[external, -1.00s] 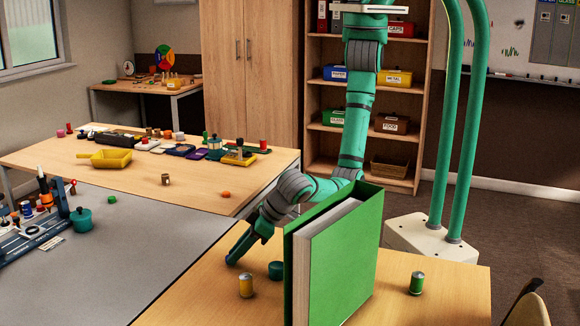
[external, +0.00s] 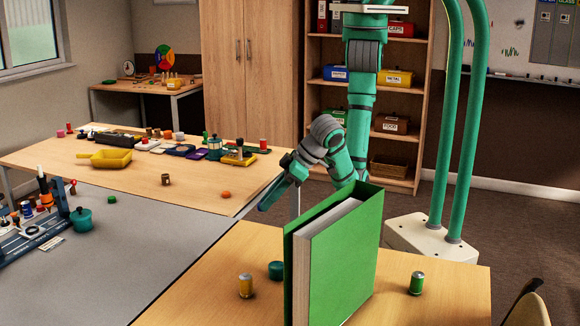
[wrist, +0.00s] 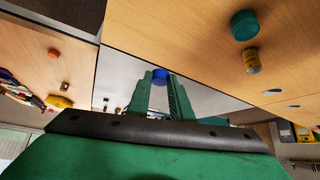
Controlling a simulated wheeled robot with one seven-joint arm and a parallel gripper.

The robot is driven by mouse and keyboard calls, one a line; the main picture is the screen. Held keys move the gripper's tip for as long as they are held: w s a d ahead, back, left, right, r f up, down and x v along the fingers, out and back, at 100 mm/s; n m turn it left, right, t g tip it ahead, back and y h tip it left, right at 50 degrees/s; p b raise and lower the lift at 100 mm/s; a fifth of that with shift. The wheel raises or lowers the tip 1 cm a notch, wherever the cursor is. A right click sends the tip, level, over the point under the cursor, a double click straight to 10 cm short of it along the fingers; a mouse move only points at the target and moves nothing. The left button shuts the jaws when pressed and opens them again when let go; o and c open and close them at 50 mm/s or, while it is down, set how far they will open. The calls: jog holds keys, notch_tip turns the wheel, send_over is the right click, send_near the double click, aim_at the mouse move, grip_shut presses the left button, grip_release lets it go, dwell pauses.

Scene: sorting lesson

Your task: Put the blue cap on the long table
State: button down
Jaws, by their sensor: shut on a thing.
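The blue cap (wrist: 160,74) shows between my fingertips at the far end of my gripper (wrist: 161,82) in the wrist view. The gripper is shut on it. In the external view my gripper (external: 265,205) is raised, its fingers pointing down and left, near the right corner of the long wooden table (external: 130,180). The cap cannot be made out there. That table carries a yellow scoop (external: 105,157), an orange cap (external: 226,194) and many small items along its back. I cannot tell for sure which table counts as the long one.
A green binder (external: 345,255) stands upright on the front wooden table (external: 225,300), with a yellow can (external: 246,286), a teal round thing (external: 276,270) and a green can (external: 417,283). A grey table (external: 140,260) adjoins; its middle is clear. The long table's front right is mostly bare.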

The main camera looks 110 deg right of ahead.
jog(key=shift+s+d+r, duration=0.25)
jog(key=shift+s, duration=0.25)
